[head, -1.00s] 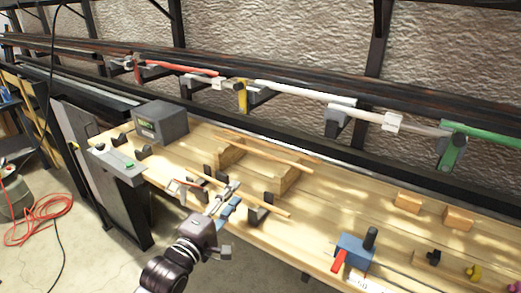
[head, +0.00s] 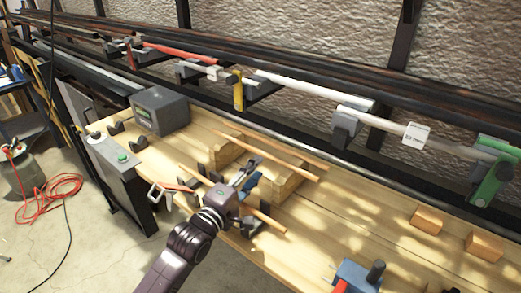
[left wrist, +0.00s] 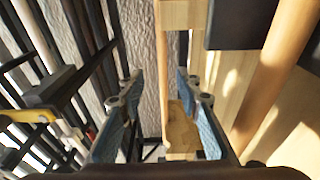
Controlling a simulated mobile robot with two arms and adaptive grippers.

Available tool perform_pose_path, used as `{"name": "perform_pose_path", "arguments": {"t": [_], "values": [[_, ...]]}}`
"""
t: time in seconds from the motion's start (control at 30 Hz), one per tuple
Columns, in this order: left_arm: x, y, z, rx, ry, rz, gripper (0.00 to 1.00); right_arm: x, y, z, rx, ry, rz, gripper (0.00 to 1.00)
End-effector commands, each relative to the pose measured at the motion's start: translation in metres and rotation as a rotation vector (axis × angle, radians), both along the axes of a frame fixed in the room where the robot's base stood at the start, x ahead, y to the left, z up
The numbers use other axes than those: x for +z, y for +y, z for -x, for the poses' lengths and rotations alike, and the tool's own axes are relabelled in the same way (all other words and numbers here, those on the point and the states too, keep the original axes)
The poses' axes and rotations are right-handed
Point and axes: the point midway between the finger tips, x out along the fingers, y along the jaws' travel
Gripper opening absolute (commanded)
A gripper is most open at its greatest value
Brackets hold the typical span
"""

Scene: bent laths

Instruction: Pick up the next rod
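A thin wooden rod (head: 290,166) lies across two wooden blocks, the nearer end block (head: 288,186) and the farther one (head: 224,152). A second wooden rod (head: 270,222) lies in black holders nearer the bench's front edge, partly hidden by my left arm. My left gripper (head: 250,172) is over the bench between these rods, open. In the left wrist view its fingers (left wrist: 158,105) stand apart, with a thin rod (left wrist: 160,50) showing between them beyond the tips. The near rod (left wrist: 277,75) passes outside the fingers, at the right. My right gripper is out of view.
A grey box (head: 160,110) stands at the bench's left end, beside a panel with a green button (head: 122,157). Two small wooden blocks (head: 427,219) and a blue fixture (head: 357,275) are at the right. A rack with red, white and green parts (head: 490,180) runs behind.

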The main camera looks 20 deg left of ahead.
Motion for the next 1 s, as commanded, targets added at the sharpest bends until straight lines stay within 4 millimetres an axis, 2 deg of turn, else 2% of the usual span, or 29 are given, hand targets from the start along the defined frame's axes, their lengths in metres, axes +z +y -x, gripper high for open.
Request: {"name": "perform_pose_path", "arguments": {"t": [0.17,0.4,0.53,0.73,0.77,1.0], "values": [[0.0,-0.001,-0.019,0.0,0.0,-0.003,0.31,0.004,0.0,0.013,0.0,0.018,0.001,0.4],[-0.002,-0.003,-0.051,0.0,0.0,-0.001,0.31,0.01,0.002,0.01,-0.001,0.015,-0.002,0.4],[-0.004,-0.005,-0.058,0.0,0.001,-0.002,0.31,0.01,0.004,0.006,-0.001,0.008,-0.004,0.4],[-0.004,-0.005,-0.059,0.0,0.001,-0.002,0.31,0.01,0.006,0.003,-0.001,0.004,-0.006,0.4],[-0.004,-0.005,-0.059,0.0,0.001,-0.002,0.3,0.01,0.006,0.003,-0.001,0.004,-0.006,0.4],[-0.004,-0.005,-0.059,0.0,0.001,-0.001,0.04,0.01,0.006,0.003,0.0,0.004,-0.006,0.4]]}}
